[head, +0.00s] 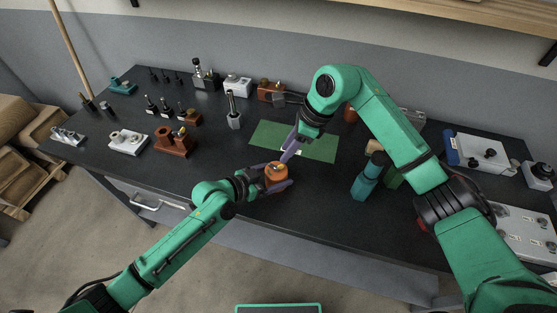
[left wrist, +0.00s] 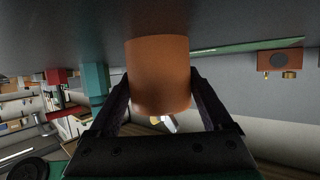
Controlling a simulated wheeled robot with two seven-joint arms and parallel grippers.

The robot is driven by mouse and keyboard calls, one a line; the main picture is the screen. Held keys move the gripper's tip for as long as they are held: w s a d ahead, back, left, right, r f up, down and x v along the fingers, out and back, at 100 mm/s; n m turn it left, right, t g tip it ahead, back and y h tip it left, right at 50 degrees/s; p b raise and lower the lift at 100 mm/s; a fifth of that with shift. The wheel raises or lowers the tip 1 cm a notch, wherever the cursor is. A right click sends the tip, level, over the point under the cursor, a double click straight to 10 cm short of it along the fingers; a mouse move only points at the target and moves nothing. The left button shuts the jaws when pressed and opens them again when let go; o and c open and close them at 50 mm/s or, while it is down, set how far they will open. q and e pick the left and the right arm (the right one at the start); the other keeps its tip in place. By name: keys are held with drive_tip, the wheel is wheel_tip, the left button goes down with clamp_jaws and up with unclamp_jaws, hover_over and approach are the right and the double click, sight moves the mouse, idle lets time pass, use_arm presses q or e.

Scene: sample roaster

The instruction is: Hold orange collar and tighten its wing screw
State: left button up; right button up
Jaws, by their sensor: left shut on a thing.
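The orange collar (head: 276,177) is near the front middle of the dark table, and it fills the middle of the left wrist view (left wrist: 158,75). My left gripper (head: 272,182) is shut on it, with one dark finger on each side. A small pale metal piece, perhaps the wing screw (left wrist: 168,123), shows at the collar's edge in the left wrist view. My right gripper (head: 290,150) points down just above and behind the collar, over the green mat's edge. Its fingers look close together, but whether they are open or shut is unclear.
A green mat (head: 322,148) lies behind the collar. A teal block (head: 366,180) stands to the right. A grey stand (head: 233,112) and several small fixtures fill the left and back. A white-and-blue box (head: 482,154) is at far right. The table front left of my left arm is clear.

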sight(276, 167)
drive_tip(key=x, duration=0.6)
drive_tip(key=shift+f, duration=0.1)
clamp_jaws()
